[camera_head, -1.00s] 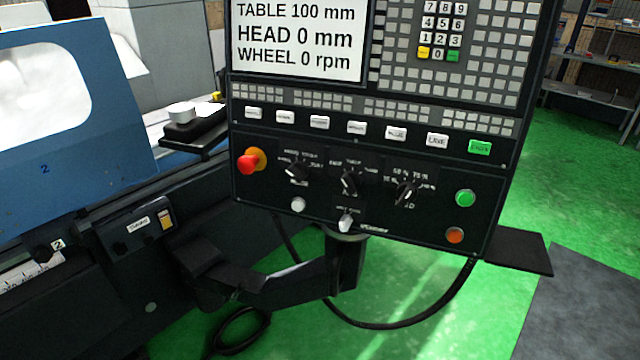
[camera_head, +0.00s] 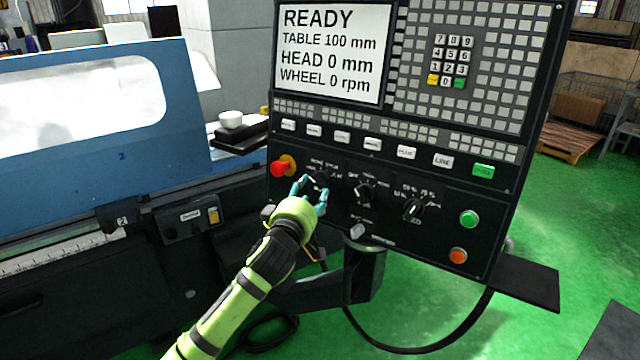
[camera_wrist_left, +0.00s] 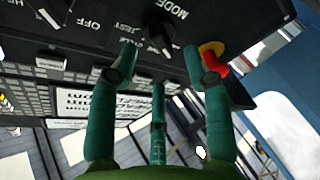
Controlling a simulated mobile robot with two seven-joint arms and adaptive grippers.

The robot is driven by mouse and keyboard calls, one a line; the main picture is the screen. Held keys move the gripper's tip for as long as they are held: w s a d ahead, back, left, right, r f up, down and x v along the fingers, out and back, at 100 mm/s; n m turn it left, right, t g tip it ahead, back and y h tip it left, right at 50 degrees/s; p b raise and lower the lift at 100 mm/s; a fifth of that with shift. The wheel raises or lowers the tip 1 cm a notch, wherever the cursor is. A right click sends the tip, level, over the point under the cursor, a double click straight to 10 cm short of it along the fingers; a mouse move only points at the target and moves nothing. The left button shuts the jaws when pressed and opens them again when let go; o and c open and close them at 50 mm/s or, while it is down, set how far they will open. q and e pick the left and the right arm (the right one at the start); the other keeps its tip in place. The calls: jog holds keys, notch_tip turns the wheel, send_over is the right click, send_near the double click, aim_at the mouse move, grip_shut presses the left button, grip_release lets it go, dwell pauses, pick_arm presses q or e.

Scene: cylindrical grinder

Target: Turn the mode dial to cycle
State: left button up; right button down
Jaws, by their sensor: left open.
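The mode dial (camera_head: 319,182) is the leftmost black knob in the row on the control panel (camera_head: 400,250), just right of the red emergency button. In the left wrist view, the mode dial (camera_wrist_left: 161,38) shows beside the printed word MODE. My left gripper (camera_head: 312,190) is in front of the mode dial with its teal fingers spread. In the wrist view, the fingertips of the left gripper (camera_wrist_left: 159,58) lie around and short of the dial; contact cannot be made out. The dial's exact setting is unclear. My right gripper is not in view.
The red emergency button (camera_head: 281,168) is close to the left of my fingers. Two more dials (camera_head: 365,193) (camera_head: 413,208) are to the right. The screen (camera_head: 333,50) reads READY. The blue machine cover (camera_head: 185,110) stands at the left.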

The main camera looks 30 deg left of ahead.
aim_at(317, 182)
pick_arm(q)
jog(key=p+x, duration=0.1)
jog(key=x, duration=0.3)
jog(key=shift+w+d+r, duration=0.1)
jog(key=shift+d, duration=0.1)
jog(key=shift+w+a, duration=0.15)
jog(key=shift+w, duration=0.1)
grip_shut()
